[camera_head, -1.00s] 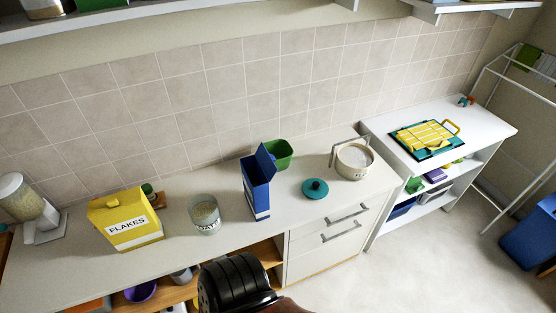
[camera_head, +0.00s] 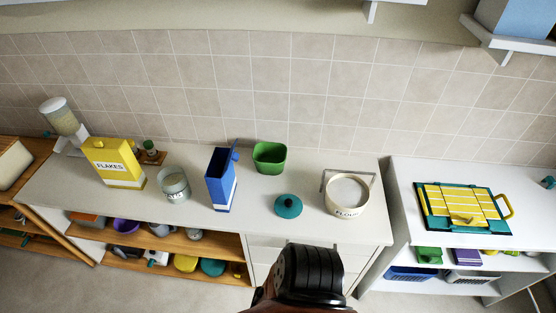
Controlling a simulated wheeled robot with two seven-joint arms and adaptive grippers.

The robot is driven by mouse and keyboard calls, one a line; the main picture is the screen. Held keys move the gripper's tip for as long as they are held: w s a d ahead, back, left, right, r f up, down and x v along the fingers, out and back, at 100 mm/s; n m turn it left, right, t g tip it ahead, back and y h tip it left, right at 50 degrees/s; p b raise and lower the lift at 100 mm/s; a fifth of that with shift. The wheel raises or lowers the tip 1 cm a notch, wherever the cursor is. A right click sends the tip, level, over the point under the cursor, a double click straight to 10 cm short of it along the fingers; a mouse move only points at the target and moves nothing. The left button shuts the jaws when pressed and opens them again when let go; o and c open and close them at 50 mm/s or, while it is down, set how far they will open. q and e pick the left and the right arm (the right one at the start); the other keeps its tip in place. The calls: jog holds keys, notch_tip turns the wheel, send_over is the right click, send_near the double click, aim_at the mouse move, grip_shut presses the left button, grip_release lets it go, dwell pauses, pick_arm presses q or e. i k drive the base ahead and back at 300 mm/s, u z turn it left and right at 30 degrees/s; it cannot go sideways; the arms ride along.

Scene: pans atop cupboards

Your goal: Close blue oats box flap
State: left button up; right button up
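The blue oats box (camera_head: 221,183) stands upright on the white counter (camera_head: 80,195), with a white band near its base. Its flap (camera_head: 235,150) is up and leans out to the right at the top, so the box is open. Neither of my grippers is in the head view. A dark ribbed part at the bottom centre looks like my own body, and it is apart from the box.
A yellow flakes box (camera_head: 113,163) and a glass jar (camera_head: 174,184) stand left of the oats box. Open shelves lie below the counter.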

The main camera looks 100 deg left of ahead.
aim_at(234, 155)
jog(key=i, duration=1.55)
jog(key=u, duration=4.5)
